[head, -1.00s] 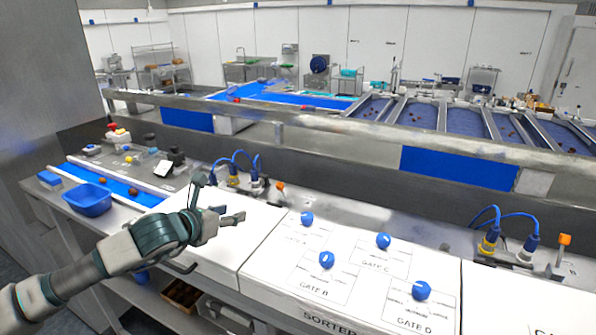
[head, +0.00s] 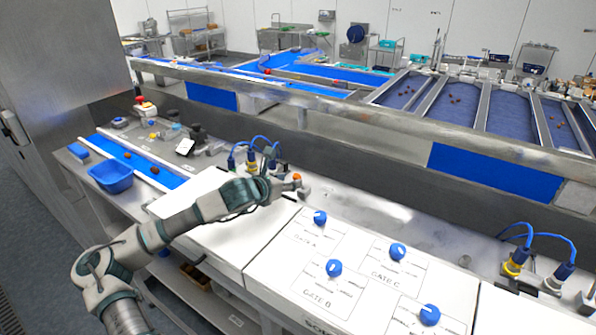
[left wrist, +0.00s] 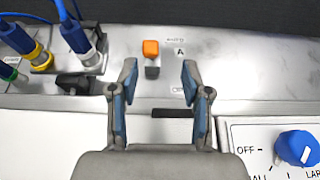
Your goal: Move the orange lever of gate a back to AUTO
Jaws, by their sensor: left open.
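The orange lever of gate a (left wrist: 151,48) stands on the metal strip, beside a small label with the letter A (left wrist: 180,51). In the left wrist view it is a square orange cap on a short grey stem. My left gripper (left wrist: 158,76) is open, with one blue-padded finger on each side of the lever's line. The lever shows just beyond the fingertips, and I see no contact. In the head view the orange cap (head: 297,177) shows at the end of my left gripper (head: 288,186), which partly hides the stem. My right gripper is not in view.
A white panel with several blue knobs (head: 334,268) lies in front and to the right. A blue tray (head: 110,178) stands at the left. The metal strip right of the lever is clear.

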